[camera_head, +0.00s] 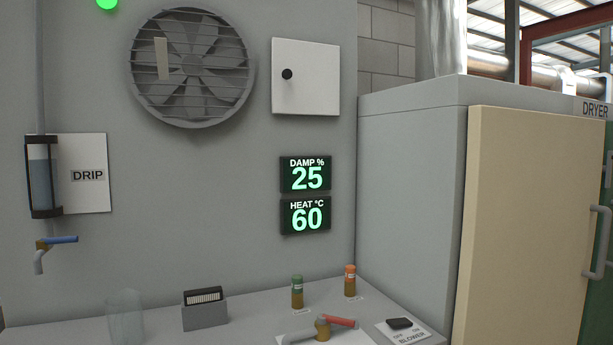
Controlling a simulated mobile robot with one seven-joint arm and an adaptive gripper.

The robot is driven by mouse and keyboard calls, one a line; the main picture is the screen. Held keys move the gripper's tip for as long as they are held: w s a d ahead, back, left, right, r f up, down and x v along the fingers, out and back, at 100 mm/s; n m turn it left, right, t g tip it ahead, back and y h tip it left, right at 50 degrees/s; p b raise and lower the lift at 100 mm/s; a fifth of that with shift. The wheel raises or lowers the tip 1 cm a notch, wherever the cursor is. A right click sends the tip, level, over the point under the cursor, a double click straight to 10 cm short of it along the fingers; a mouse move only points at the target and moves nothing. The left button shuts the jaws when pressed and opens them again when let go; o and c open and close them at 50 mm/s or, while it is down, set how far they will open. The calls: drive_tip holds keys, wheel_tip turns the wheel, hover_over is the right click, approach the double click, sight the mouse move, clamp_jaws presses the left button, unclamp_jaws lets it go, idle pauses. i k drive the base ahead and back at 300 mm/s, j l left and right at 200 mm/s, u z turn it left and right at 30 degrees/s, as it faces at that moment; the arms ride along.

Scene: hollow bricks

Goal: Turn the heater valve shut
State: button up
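A valve with a brass body (322,329) sits on the bench top near the bottom edge of the head view. Its red lever handle (340,322) points to the right, roughly in line with the short grey pipe on its left. I take it for the heater valve, but no readable label shows beside it. The heat display (306,216) on the wall reads 60 °C. My gripper is not in view.
A blower switch (402,326) lies right of the valve. Green-capped (297,292) and orange-capped (350,281) bottles stand behind it. A clear glass (125,315) and grey block (204,309) stand left. A blue-handled tap (58,240) is on the wall.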

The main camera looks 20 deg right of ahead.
sight(323, 319)
drive_tip(key=i+l+z, duration=0.15)
drive_tip(key=l+z, duration=0.2)
drive_tip(key=z, duration=0.15)
drive_tip(key=i+l+z, duration=0.25)
drive_tip(key=z, duration=0.25)
